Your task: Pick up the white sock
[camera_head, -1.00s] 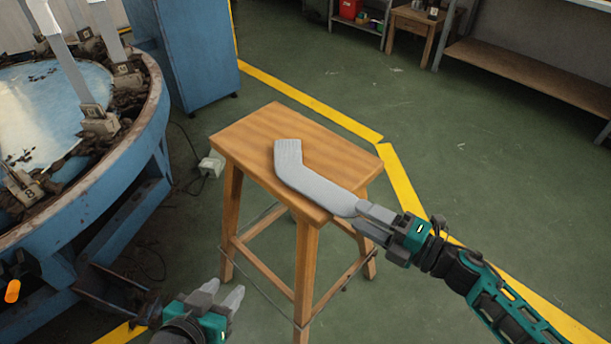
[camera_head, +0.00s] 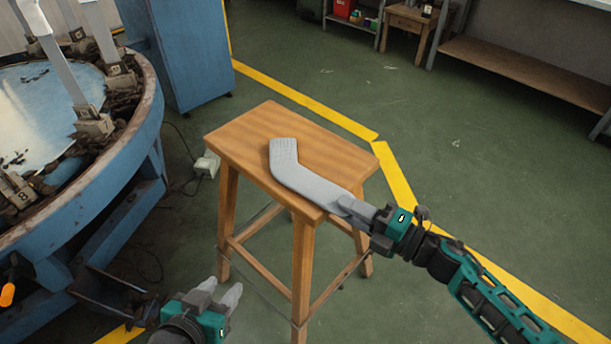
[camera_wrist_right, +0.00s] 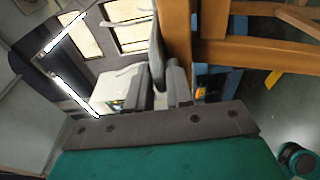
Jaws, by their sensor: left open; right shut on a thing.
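The white sock (camera_head: 300,178) looks light grey and lies bent across the top of the wooden stool (camera_head: 252,137). Its toe end reaches past the stool's right front edge. My right gripper (camera_head: 350,206) is shut on that end of the sock. In the right wrist view the sock (camera_wrist_right: 157,62) shows edge-on between the fingers of the right gripper (camera_wrist_right: 167,88), beside the wood of the stool. My left gripper (camera_head: 222,294) is open and empty, low in front of the stool and apart from it.
A round blue machine (camera_head: 70,235) with upright white boards (camera_head: 62,58) stands at the left. A blue cabinet (camera_head: 178,50) is behind it. A workbench (camera_head: 520,70) and a small wooden table (camera_head: 408,22) stand at the back right. The green floor right of the stool is clear.

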